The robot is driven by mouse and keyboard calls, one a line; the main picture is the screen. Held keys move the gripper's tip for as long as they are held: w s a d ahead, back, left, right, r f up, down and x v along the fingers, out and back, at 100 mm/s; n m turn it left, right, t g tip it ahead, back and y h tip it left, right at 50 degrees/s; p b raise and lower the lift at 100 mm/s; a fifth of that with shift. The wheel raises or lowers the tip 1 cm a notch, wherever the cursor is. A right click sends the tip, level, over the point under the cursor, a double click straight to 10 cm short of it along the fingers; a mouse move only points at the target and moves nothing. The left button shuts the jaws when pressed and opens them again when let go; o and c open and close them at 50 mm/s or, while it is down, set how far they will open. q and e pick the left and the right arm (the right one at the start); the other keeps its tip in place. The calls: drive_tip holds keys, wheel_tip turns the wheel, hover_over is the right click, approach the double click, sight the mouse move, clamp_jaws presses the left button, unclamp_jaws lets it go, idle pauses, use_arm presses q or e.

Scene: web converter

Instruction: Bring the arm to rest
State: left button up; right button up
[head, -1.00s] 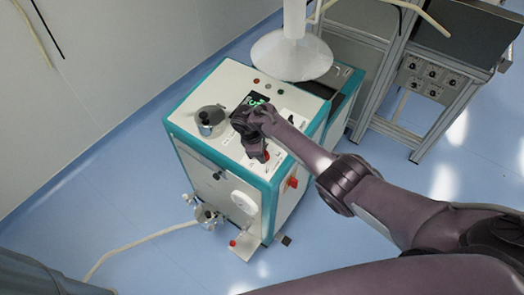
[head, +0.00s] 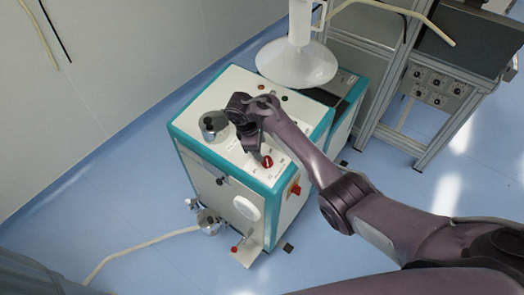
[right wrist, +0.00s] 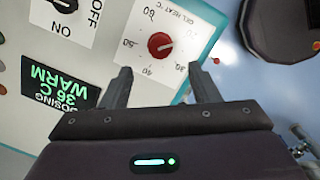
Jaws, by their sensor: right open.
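My right gripper (head: 257,156) is above the top panel of the white and teal machine (head: 200,182). It is open, with nothing between its fingers. In the right wrist view the two fingers (right wrist: 160,78) stand apart over the panel, on either side of the lower part of a heat dial. The dial's red knob (right wrist: 160,45) lies just beyond the fingertips; I cannot tell how far below them it is. The red knob also shows in the head view (head: 267,162). My left gripper is not in view.
A display (right wrist: 58,86) reads "36 C WARM", upside down. An ON/OFF switch (right wrist: 64,4) is near it. A grey bench (head: 450,60) stands at right. Blue floor (head: 400,185) is clear there.

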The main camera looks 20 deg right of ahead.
idle(0.5)
drive_tip(key=s+a+f+m+y, duration=0.1)
drive_tip(key=s+f+m, duration=0.15)
drive_tip(key=s, duration=0.35)
drive_tip(key=s+d+r+m+t+y, duration=0.1)
drive_tip(key=s+d+r+m, duration=0.2)
drive_tip(key=s, duration=0.4)
drive_tip(key=s+d+r+m+t+y, duration=0.1)
drive_tip(key=s+r+m, duration=0.25)
drive_tip(key=s, duration=0.45)
drive_tip(key=s+d+r+m+t, duration=0.1)
drive_tip(key=s+d+r+m, duration=0.15)
drive_tip(key=s+r, duration=0.35)
drive_tip(key=s+f+g+b, duration=0.3)
drive_tip(key=f+b, duration=0.5)
drive_tip(key=f, duration=3.4)
drive_tip(key=s+d+f+b, duration=0.2)
drive_tip(key=s+f+b, duration=0.3)
drive_tip(key=s+f, duration=1.4)
wheel_tip(320, 180, down, 2)
drive_tip(key=shift+s+d+f, duration=0.1)
drive_tip(key=shift+s+d, duration=0.15)
drive_tip(key=shift+d, duration=0.15)
